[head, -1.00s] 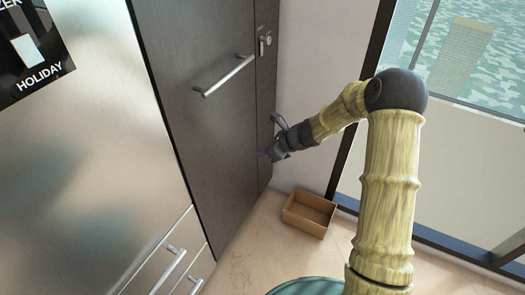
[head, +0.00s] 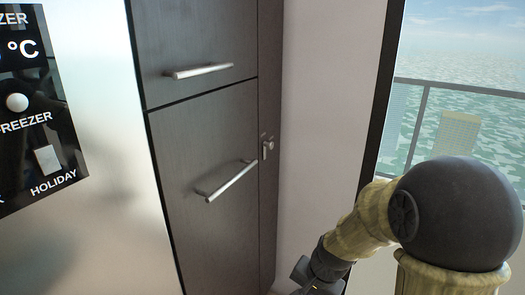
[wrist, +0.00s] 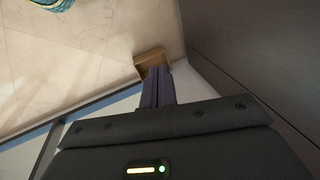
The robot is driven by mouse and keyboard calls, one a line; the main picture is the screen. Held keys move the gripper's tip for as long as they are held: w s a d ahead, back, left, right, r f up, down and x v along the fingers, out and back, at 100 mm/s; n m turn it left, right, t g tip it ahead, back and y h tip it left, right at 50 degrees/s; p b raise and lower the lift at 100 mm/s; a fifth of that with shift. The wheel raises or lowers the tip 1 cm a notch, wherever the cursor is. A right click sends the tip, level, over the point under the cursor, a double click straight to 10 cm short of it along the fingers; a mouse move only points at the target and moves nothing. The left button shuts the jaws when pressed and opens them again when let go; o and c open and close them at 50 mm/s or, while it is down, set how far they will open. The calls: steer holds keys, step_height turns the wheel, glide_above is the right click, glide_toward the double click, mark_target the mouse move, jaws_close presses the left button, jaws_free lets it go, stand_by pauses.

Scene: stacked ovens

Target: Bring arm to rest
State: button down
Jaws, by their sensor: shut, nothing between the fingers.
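My arm (head: 365,225) enters the head view at the lower right, bent at a dark round joint. Its wrist end runs off the bottom edge, so the fingertips are out of that view. In the wrist view my gripper (wrist: 157,72) shows its two dark fingers together, with nothing between them. The fingers overlap the picture of a small brown box (wrist: 151,57) on the floor beyond; the gap to it is hard to judge.
A dark cabinet (head: 205,130) with bar handles stands in the middle, beside a steel freezer (head: 100,120) at left. A window (head: 465,100) is at right. Pale floor (wrist: 90,50) lies open in the wrist view, with a blue-green round object (wrist: 52,4) at its top.

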steer(key=s+d+r+n+h, duration=0.25)
steer(key=s+d+n, duration=0.25)
steer(key=s+n, duration=0.25)
step_height(320, 180, up, 17)
steer(key=p, duration=1.7)
steer(key=shift+s+a+r+m, duration=0.15)
steer(key=shift+s+a+m, duration=0.1)
steer(key=shift+m, duration=0.2)
steer(key=shift+y, duration=0.25)
